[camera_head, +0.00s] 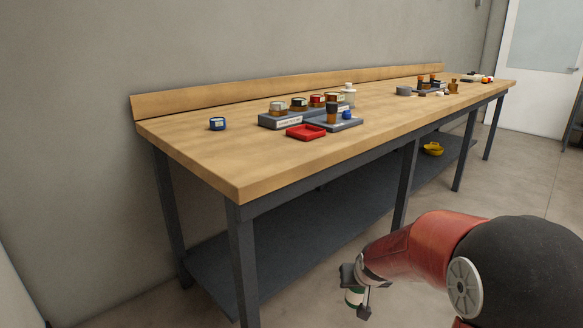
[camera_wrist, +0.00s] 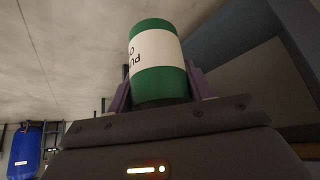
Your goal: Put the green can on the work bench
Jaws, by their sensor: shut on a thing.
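The green can (camera_wrist: 158,62) has a white label band with dark letters. It sits between the fingers of my gripper (camera_wrist: 160,88) in the wrist view, and the gripper is shut on it. In the head view my gripper (camera_head: 356,296) is low, in front of the bench and below the height of its top. Part of the green and white can (camera_head: 354,297) shows there between the fingers. The work bench (camera_head: 210,160) has a wooden top with a raised back board, grey legs and a grey lower shelf.
A grey rack (camera_head: 283,121) with several small cans, a red tray (camera_head: 305,132) and a white bottle (camera_head: 348,94) stand mid-bench. More small items are at the far end. The near front corner is clear.

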